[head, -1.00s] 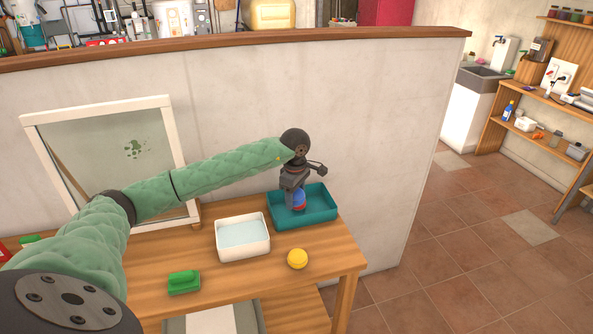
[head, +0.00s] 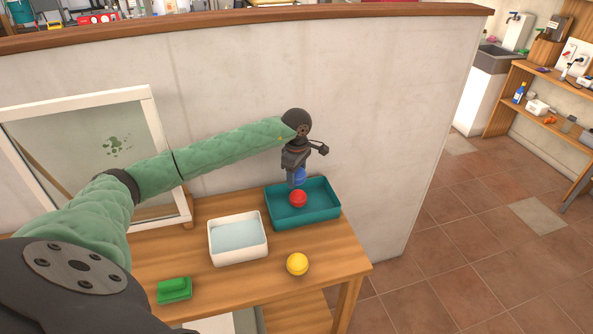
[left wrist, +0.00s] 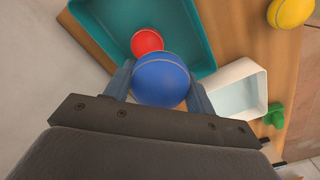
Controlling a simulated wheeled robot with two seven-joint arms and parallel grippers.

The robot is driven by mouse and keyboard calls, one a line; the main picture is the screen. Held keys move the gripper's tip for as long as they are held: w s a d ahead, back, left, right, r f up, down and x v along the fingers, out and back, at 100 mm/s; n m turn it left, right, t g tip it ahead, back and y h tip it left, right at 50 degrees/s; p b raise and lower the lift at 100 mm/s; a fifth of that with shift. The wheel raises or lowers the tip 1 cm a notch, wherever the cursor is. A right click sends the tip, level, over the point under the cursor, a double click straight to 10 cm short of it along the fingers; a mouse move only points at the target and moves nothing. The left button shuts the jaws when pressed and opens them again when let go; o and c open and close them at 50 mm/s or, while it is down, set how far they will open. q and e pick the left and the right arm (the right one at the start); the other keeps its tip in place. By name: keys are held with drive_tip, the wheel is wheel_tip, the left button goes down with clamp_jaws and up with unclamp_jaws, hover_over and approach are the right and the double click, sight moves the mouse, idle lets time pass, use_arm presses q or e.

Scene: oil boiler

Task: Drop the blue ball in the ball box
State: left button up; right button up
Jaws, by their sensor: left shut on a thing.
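The blue ball (head: 299,175) is between the fingers of my left gripper (head: 298,177), which is shut on it. In the left wrist view the blue ball (left wrist: 161,80) sits between both fingertips of the left gripper (left wrist: 160,85). The ball is held above the teal box (head: 322,211), which stands on the table's back right. A red ball (head: 298,199) is in the box, just below the blue one in the head view; it also shows in the left wrist view (left wrist: 147,41). My right gripper is in neither view.
A yellow ball (head: 297,264) and a green sponge-like block (head: 174,289) lie nearer on the wooden table (head: 250,281). A framed glass pane (head: 161,120) leans against the wall (head: 385,120) behind.

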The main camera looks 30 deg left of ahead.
sight(296, 183)
use_arm(q)
drive_tip(key=f, duration=0.3)
drive_tip(key=shift+w+a+f, duration=0.25)
drive_tip(key=shift+w, duration=0.1)
drive_tip(key=shift+s+d+f, duration=0.15)
drive_tip(key=shift+s+f, duration=0.1)
drive_tip(key=shift+f, duration=0.15)
drive_tip(key=shift+w, duration=0.1)
drive_tip(key=o, duration=1.2)
drive_tip(key=shift+c, duration=0.2)
